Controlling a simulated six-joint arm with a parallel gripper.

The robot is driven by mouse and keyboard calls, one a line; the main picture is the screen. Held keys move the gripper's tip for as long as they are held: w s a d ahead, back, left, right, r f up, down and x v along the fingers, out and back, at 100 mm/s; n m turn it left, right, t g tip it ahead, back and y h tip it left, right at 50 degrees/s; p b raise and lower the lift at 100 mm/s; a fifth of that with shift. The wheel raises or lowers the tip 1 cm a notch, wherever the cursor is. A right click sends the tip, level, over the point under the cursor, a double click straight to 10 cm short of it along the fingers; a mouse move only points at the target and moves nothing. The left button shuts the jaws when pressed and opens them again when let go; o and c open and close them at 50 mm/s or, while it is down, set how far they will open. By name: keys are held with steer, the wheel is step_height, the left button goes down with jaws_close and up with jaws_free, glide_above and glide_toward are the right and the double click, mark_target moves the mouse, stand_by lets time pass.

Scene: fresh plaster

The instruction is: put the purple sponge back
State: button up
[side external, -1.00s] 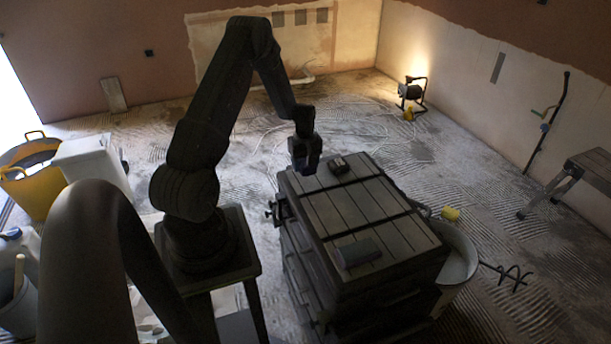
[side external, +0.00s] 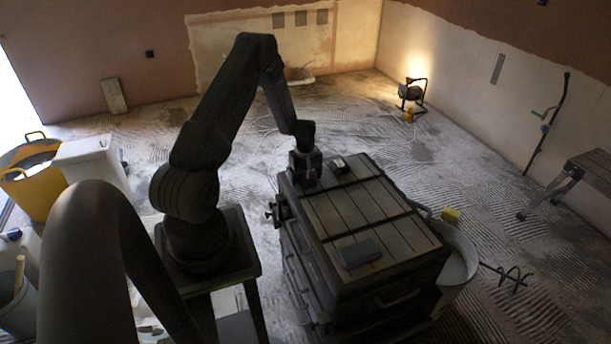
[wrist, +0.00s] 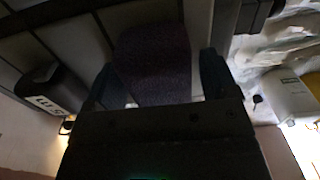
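The dark purple sponge (wrist: 152,55) lies between the two fingers of my gripper in the wrist view. My gripper (side external: 306,180) is low over the far left corner of the slatted crate top (side external: 345,215). It also shows in the wrist view (wrist: 160,85), with one finger on either side of the sponge. The picture is too dark to tell whether the fingers press on the sponge or stand slightly apart from it. In the side view my gripper mostly hides the sponge.
A small black box (side external: 340,165) with pale marks sits on the crate top just right of my gripper; it also shows in the wrist view (wrist: 52,88). A grey block (side external: 359,253) lies near the front. The middle slats are clear. A round tub (side external: 462,262) stands to the right.

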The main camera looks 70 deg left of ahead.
step_height(320, 180, up, 12)
steer(key=w+d+r+m+t+y, duration=0.15)
steer(key=d+r+m, duration=0.65)
steer(key=d+r, duration=1.05)
steer(key=s+d+r+m+t, duration=0.1)
steer(key=s+d+r+m, duration=0.1)
steer(key=s+d, duration=0.3)
steer(key=s+d+r+m+t+h, duration=0.1)
steer(key=s+d+r+m, duration=0.2)
steer(key=d, duration=0.3)
steer(key=s+d+r+m+t, duration=0.2)
steer(key=s+d+m, duration=0.3)
steer(key=s+d, duration=0.1)
steer(key=shift+s+d+r, duration=0.15)
steer(key=shift+s+d, duration=0.15)
steer(key=shift+h, duration=0.25)
